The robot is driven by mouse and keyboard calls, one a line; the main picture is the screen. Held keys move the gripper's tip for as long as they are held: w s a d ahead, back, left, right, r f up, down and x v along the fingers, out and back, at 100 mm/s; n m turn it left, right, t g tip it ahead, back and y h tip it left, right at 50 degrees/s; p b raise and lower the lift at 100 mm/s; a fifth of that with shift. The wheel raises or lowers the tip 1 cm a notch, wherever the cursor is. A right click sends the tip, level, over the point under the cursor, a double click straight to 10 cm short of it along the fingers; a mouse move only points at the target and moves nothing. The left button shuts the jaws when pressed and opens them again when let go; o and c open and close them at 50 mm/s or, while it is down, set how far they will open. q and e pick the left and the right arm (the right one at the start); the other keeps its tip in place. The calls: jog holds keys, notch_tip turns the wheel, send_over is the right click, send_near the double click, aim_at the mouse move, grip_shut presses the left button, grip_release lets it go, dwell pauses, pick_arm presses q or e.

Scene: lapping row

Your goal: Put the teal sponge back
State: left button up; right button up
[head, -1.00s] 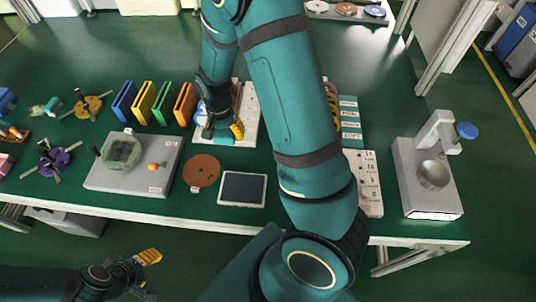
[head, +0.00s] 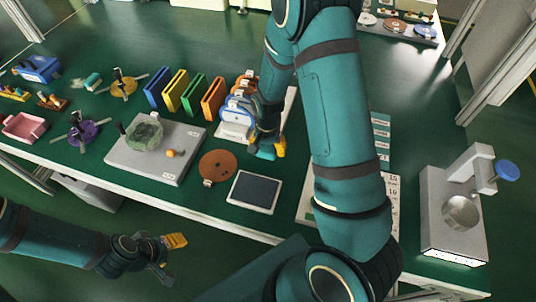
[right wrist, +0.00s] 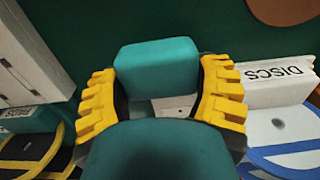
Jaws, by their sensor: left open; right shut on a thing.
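The teal sponge (right wrist: 157,70) is a rounded block between the yellow fingers of my right gripper (right wrist: 160,92) in the right wrist view. The fingers are shut on its two sides. In the head view the sponge (head: 262,153) shows at the tips of my right gripper (head: 267,145), just in front of the white disc rack (head: 232,131). I cannot tell whether it touches the table. My left gripper (head: 171,257) is open and empty, low in front of the table's edge.
The disc rack (right wrist: 275,84) is close to the right finger. A brown disc (head: 216,166) and a dark-faced panel (head: 254,191) lie in front. Coloured upright plates (head: 184,92) and a grey machine (head: 155,160) stand left. A pink tray (head: 25,127) is at far left. A grey instrument (head: 455,215) stands right.

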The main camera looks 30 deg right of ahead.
aim_at(268, 154)
jog(key=shift+f+b, duration=0.35)
jog(key=shift+f, duration=1.35)
jog(key=shift+f, duration=0.1)
jog(key=o, duration=1.1)
jog(key=shift+c, duration=0.2)
jog(key=shift+r, duration=0.45)
notch_tip(268, 154, up, 11)
jog(key=p, duration=0.2)
jog(key=shift+r+p, duration=0.2)
jog(key=shift+p, duration=0.15)
jog(key=shift+s+f, duration=0.1)
jog(key=shift+s, duration=0.05)
